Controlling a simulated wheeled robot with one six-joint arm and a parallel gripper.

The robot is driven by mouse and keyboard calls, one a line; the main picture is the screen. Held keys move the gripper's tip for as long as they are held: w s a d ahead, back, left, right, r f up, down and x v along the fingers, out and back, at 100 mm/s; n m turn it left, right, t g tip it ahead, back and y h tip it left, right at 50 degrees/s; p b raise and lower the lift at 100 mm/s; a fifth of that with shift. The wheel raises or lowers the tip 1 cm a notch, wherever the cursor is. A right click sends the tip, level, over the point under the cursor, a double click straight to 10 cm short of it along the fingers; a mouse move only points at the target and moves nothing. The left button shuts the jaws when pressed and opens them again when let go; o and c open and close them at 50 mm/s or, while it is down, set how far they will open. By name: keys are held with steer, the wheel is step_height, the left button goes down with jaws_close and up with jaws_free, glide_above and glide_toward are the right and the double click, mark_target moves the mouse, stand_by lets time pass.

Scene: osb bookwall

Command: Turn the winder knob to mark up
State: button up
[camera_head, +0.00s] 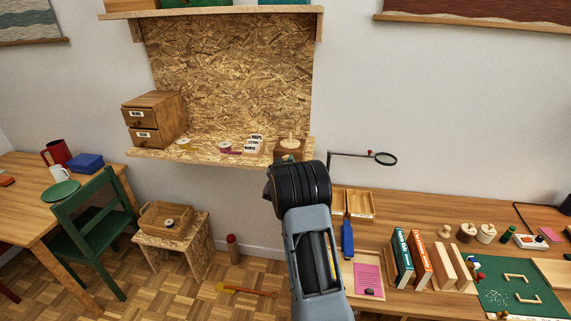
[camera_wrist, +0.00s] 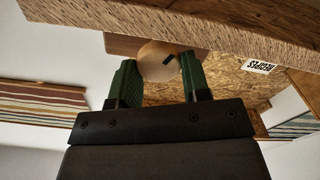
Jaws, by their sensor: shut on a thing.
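The winder knob (camera_wrist: 152,62) is a round pale wooden disc with a short dark mark near its right side in the wrist view. My gripper (camera_wrist: 158,64) has a green finger on each side of the knob and is shut on it. The lower part of the knob lies behind the fingers and wrist. The wooden winder box (camera_head: 287,148) stands at the right end of the wall shelf, with a pale disc and peg on top. In the head view my arm hides the gripper and the knob.
The OSB wall shelf (camera_head: 155,155) holds a two-drawer box (camera_head: 154,118), spools and small labelled cards (camera_head: 254,144). A magnifier on a stand (camera_head: 384,159) is right of my arm. Below, the workbench carries a wooden tray (camera_head: 359,204), books (camera_head: 402,257) and a green mat (camera_head: 515,288).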

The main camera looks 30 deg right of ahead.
steer(key=o, duration=0.9)
steer(key=shift+o, duration=0.2)
steer(key=shift+a, duration=0.1)
steer(key=b+v, duration=0.3)
steer(key=v, duration=1)
steer(key=shift+s+a, duration=0.2)
steer(key=shift+s, duration=0.15)
